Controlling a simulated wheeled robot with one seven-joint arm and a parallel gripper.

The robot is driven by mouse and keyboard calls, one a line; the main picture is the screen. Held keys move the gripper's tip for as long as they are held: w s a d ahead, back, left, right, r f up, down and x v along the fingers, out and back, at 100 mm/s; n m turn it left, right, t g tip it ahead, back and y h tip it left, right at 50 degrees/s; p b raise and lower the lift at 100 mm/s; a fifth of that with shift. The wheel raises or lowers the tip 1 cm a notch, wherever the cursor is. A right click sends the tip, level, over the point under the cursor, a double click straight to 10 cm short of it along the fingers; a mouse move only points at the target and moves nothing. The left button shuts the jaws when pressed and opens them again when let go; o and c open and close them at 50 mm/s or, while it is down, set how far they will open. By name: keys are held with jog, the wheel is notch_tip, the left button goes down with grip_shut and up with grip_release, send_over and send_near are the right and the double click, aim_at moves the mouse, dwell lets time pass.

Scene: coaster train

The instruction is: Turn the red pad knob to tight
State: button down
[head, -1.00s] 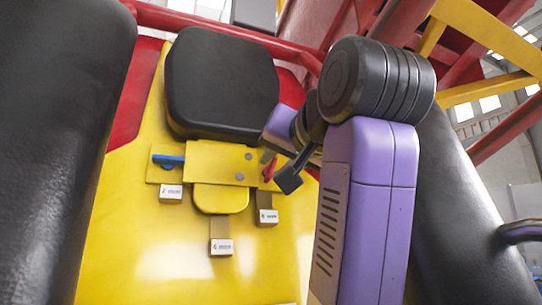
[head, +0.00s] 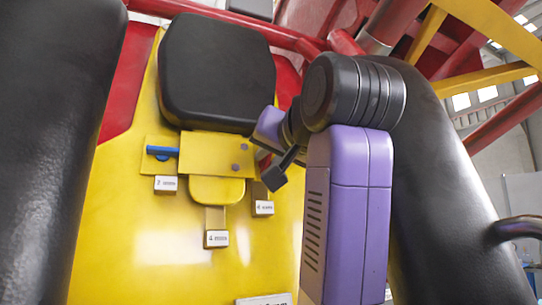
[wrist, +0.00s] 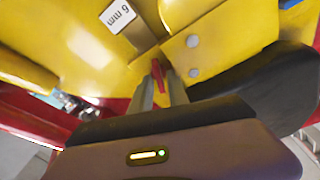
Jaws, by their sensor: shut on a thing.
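The red pad knob (wrist: 156,70) shows in the wrist view at the edge of the yellow plate (wrist: 215,45). My gripper (wrist: 162,82) is shut on it, with one grey finger on each side. Part of the knob is hidden between the fingers. In the head view the knob is hidden behind my wrist and gripper, at the right end of the yellow plate (head: 215,155). I cannot read any tight mark.
A blue lever (head: 163,151) sits at the plate's left end. Tagged blocks, one marked 6 mm (wrist: 117,14), surround the plate. A black headrest pad (head: 217,72) is above, and black padded bars (head: 435,180) flank the seat.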

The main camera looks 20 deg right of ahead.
jog(key=m, duration=0.3)
jog(key=shift+g+h, duration=0.3)
jog(key=shift+h, duration=0.1)
jog(key=m+g+h, duration=0.1)
jog(key=m, duration=0.4)
jog(key=shift+m, duration=0.3)
jog(key=m+g, duration=0.1)
jog(key=m, duration=0.5)
jog(key=shift+f, duration=0.1)
jog(key=shift+d, duration=0.1)
jog(key=c, duration=1.5)
grip_release()
jog(key=shift+c, duration=0.2)
jog(key=shift+s, duration=0.1)
jog(key=b+v, duration=0.2)
jog(key=v, duration=0.5)
jog(key=shift+s+a+b, duration=0.2)
jog(key=shift+s+b, duration=0.1)
jog(key=shift+b, duration=0.1)
